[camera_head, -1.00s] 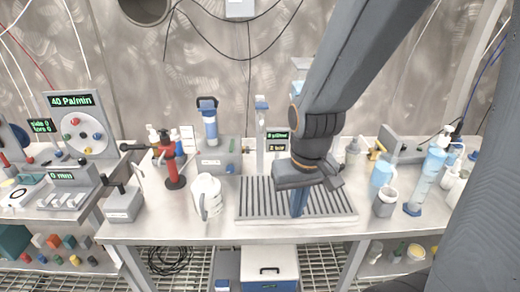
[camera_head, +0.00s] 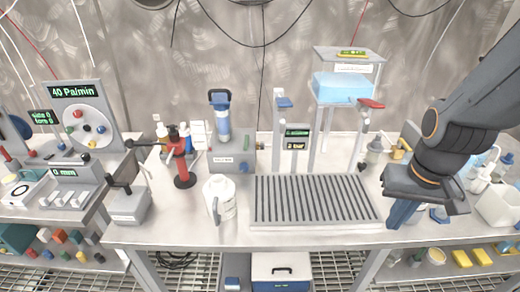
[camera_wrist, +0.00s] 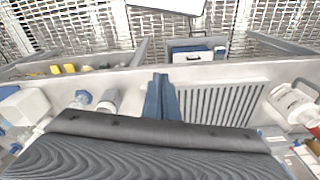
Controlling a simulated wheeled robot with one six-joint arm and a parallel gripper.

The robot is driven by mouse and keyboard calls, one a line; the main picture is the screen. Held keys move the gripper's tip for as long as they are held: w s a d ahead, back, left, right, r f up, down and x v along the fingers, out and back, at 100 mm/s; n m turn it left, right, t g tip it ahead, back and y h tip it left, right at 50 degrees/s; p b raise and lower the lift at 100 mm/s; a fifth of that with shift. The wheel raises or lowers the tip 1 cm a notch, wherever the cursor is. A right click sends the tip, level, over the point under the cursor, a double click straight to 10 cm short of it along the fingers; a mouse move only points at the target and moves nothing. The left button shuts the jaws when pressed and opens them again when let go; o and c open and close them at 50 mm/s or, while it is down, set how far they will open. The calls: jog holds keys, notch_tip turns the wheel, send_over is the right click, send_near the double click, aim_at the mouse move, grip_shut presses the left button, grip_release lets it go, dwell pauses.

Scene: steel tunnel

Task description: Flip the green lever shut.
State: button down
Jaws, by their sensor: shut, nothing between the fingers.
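A small green upright piece (camera_head: 246,143), which looks like the green lever, stands at the right end of a grey box (camera_head: 228,162) at the back of the bench. It is small, and I cannot tell its exact position. My gripper (camera_head: 394,222) is at the right front of the bench, far to the right of the green piece. Its blue fingers point down and are shut with nothing between them. In the wrist view the fingers (camera_wrist: 162,98) are together over the bench edge. The green lever cannot be made out there.
A slatted tray (camera_head: 315,222) lies between my gripper and the grey box.

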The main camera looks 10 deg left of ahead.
aim_at(246, 146)
jog(key=w+a+f+m+t+b, duration=0.1)
jog(key=w+a+f+m+t, duration=0.1)
jog(key=w+a, duration=0.2)
jog(key=w+a+f+m+t+y+b, duration=0.1)
jog(key=w+a+f+t, duration=0.1)
jog(key=w, duration=0.4)
jog(key=w+a+f+m+t+y+b, duration=0.1)
jog(key=w+a+f+m+t, duration=0.1)
jog(key=w+a, duration=0.4)
jog(key=shift+a+f+m+t, duration=0.3)
jog(key=shift+a+f+t, duration=0.2)
jog(key=shift+f, duration=0.15)
jog(key=w+a+m+t, duration=0.1)
jog(key=a, duration=0.2)
jog(key=w+a+m+t+y+b, duration=0.1)
jog(key=a, duration=0.1)
jog(key=w+a+m+t+y+b, duration=0.1)
jog(key=a, duration=0.2)
jog(key=shift+w+a+f+t, duration=0.15)
jog(key=shift+a+f+t, duration=0.15)
jog(key=shift+t, duration=0.1)
jog(key=s+a+r+m+t+y+b, duration=0.2)
jog(key=a+m+t+y, duration=0.1)
jog(key=a, duration=0.5)
jog(key=shift+s+m+t+y, duration=0.25)
jog(key=shift+m+t+y, duration=0.15)
jog(key=shift+m+y, duration=0.15)
jog(key=w+a+p, duration=0.4)
jog(key=w+a, duration=0.4)
jog(key=shift+a, duration=0.15)
